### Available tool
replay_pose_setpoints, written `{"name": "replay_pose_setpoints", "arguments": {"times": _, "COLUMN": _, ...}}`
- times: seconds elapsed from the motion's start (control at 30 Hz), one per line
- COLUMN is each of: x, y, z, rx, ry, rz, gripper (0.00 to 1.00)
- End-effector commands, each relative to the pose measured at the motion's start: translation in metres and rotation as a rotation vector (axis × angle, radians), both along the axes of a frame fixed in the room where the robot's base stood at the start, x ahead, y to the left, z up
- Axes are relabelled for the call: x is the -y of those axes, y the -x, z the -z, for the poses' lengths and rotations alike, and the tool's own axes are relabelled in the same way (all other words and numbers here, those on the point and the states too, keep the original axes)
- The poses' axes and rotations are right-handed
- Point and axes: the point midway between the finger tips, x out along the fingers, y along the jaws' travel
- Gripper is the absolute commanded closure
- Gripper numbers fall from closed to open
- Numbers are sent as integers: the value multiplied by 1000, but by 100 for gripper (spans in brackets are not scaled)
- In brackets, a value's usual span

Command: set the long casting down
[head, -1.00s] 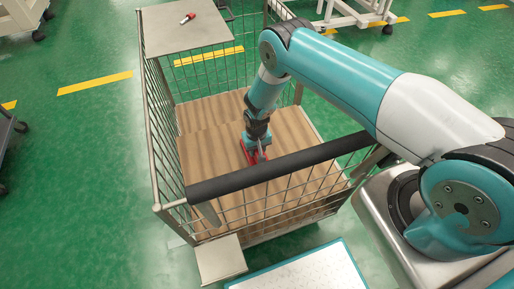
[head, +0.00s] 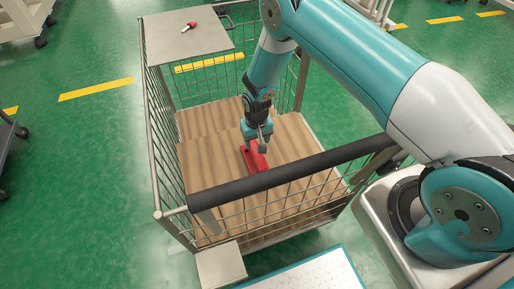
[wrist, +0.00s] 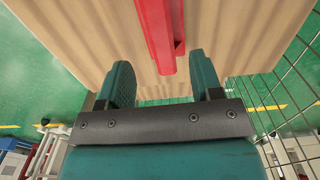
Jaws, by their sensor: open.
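The long casting is a red bar (head: 254,160) lying on the wooden floor of the wire cart (head: 205,165). In the wrist view the red casting (wrist: 160,35) runs away from between my fingertips, its near end just beyond them. My gripper (head: 259,142) is over the casting in the head view, and its two teal fingers (wrist: 165,82) stand apart with a gap on both sides of the casting. Nothing is held. In the head view my gripper hides part of the casting's far end.
The cart has wire walls and a black handle bar (head: 290,172) across its near side. A grey shelf (head: 185,40) with a small red-handled tool (head: 189,26) is at its far left corner. The wooden floor around the casting is clear.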

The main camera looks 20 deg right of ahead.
Motion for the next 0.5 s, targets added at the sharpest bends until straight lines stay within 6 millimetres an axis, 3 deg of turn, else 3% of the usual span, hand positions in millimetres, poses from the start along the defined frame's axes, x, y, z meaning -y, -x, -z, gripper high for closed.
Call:
{"name": "replay_pose_setpoints", "arguments": {"times": 0.27, "x": -4, "y": -3, "z": -40, "rx": 5, "ry": -11, "rz": -8, "gripper": 41}}
{"name": "replay_pose_setpoints", "arguments": {"times": 0.37, "x": -13, "y": -5, "z": -83, "rx": 13, "ry": -43, "rz": -36, "gripper": 41}}
{"name": "replay_pose_setpoints", "arguments": {"times": 0.5, "x": -31, "y": 9, "z": -176, "rx": 27, "ry": -114, "rz": -109, "gripper": 41}}
